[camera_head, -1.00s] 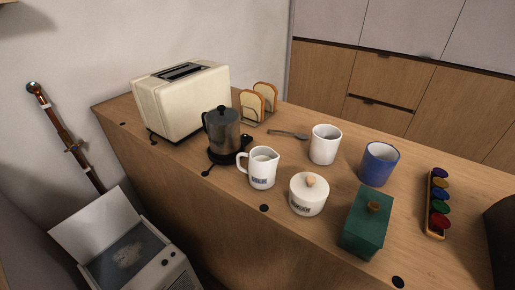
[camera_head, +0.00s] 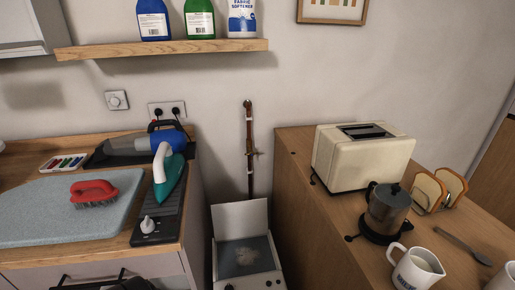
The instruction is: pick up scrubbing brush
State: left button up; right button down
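The scrubbing brush (camera_head: 94,192) has a red handle and dark grey bristles. It lies bristles down on a light blue-grey mat (camera_head: 38,214) on the left counter, near the mat's right part. Neither of my grippers shows in the head view.
Right of the brush, a teal iron (camera_head: 168,176) stands on a dark base (camera_head: 158,222), with a blue and grey handheld vacuum (camera_head: 145,143) behind. A shelf (camera_head: 165,49) with bottles hangs above. A gap with an open white box (camera_head: 243,250) separates this counter from the one with the toaster (camera_head: 362,157).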

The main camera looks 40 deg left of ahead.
aim_at(102, 190)
jog(key=u, duration=1.55)
